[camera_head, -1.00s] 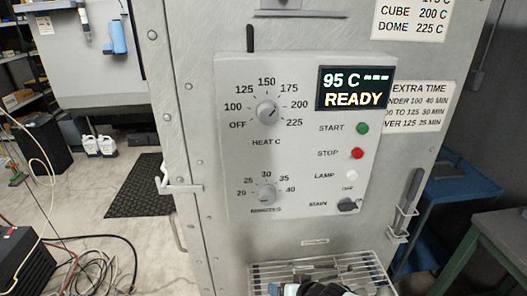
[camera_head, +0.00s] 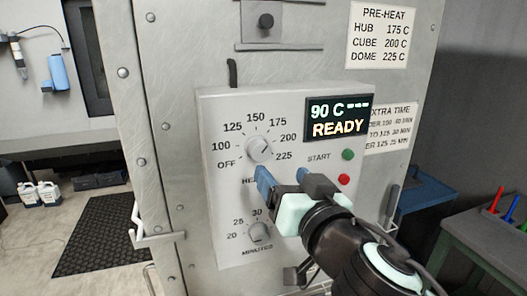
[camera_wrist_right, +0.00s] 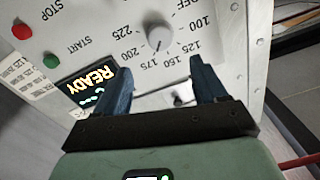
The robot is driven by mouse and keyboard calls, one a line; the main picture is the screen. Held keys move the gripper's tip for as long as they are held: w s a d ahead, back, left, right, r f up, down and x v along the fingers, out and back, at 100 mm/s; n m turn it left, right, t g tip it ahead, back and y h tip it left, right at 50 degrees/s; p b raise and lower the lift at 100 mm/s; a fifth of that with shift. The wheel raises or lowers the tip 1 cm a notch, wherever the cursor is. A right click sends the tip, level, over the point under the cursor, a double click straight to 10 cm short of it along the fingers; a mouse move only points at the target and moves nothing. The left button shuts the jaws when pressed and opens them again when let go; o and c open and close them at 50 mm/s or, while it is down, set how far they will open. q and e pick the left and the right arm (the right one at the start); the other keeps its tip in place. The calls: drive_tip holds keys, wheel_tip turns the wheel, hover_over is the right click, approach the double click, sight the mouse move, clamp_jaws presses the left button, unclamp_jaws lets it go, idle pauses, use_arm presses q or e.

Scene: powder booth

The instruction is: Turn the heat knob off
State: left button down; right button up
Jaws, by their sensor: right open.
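The heat knob (camera_head: 259,149) is a round grey dial on the light grey control panel (camera_head: 215,190). Its mark points to the upper right in the head view, away from OFF, though the exact number is hard to tell. My right gripper (camera_head: 286,180) is open and empty in front of the panel, just below and right of the knob in the head view. In the right wrist view the knob (camera_wrist_right: 159,40) lies beyond and between the two blue fingertips (camera_wrist_right: 160,60), with no visible contact. The gripper covers part of the heat label. My left gripper is not in view.
The display (camera_head: 338,118) reads 90 C and READY. The green start button (camera_head: 348,155) and red stop button (camera_head: 344,180) sit right of the gripper. The minutes knob (camera_head: 258,233) is below. A hook-like handle (camera_head: 155,234) juts out at the panel's left.

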sight(262, 152)
use_arm(q)
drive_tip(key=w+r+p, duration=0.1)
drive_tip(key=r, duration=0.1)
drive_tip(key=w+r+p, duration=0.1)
drive_tip(key=p, duration=0.1)
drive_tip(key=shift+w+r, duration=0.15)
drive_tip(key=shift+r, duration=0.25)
use_arm(e)
drive_tip(key=x, duration=1)
drive_tip(key=shift+w+f, duration=0.1)
drive_tip(key=shift+w, duration=0.1)
drive_tip(key=shift+s, duration=0.1)
drive_tip(key=c, duration=1.1)
